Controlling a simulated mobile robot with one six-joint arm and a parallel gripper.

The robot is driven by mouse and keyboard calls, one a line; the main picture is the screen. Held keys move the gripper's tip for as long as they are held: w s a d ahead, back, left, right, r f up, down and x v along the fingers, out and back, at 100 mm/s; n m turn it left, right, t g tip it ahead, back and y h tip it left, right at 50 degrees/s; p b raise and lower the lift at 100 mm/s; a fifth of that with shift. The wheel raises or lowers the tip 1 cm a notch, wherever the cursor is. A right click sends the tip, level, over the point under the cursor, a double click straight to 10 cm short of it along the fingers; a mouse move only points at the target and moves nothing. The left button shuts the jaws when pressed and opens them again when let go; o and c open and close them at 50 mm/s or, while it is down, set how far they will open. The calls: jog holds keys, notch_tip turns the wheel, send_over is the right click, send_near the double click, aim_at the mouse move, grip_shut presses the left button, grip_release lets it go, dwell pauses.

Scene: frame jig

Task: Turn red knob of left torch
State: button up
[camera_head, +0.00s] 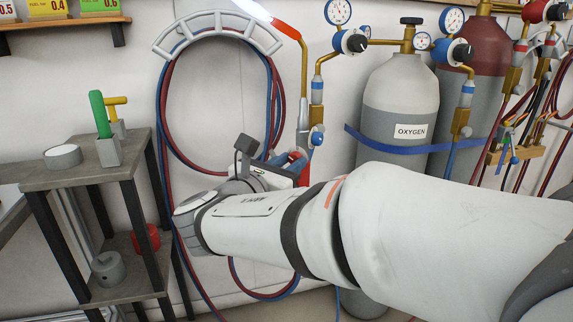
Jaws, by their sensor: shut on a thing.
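The left torch hangs upright on the white wall, with a brass tube (303,70) and a glowing orange-white tip at the top. A blue knob (317,137) shows on the right of its lower end. Red parts (304,174) show just below, beside my gripper. My gripper (292,161) reaches the torch's lower end from the left and is shut there, on what appears to be the red knob. The knob itself is mostly hidden by the fingers and hand, so its turn angle cannot be told.
Red and blue hoses (166,110) loop over a grey curved hanger (217,22). A grey oxygen cylinder (398,95) with gauges stands right of the torch, with a dark red one (482,50) behind. A small grey shelf stand (75,170) is at left. My arm hides the lower right.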

jog(key=m+b, duration=0.4)
jog(key=m, duration=0.4)
jog(key=shift+m+y+b, duration=0.3)
jog(key=shift+m+b, duration=0.15)
jog(key=shift+m, duration=1.25)
jog(key=o, duration=1)
jog(key=shift+r, duration=0.1)
jog(key=p+v, duration=0.2)
jog(key=v, duration=0.5)
jog(key=shift+s+a+p, duration=0.25)
jog(key=shift+s+p, duration=0.05)
jog(key=shift+p, duration=0.1)
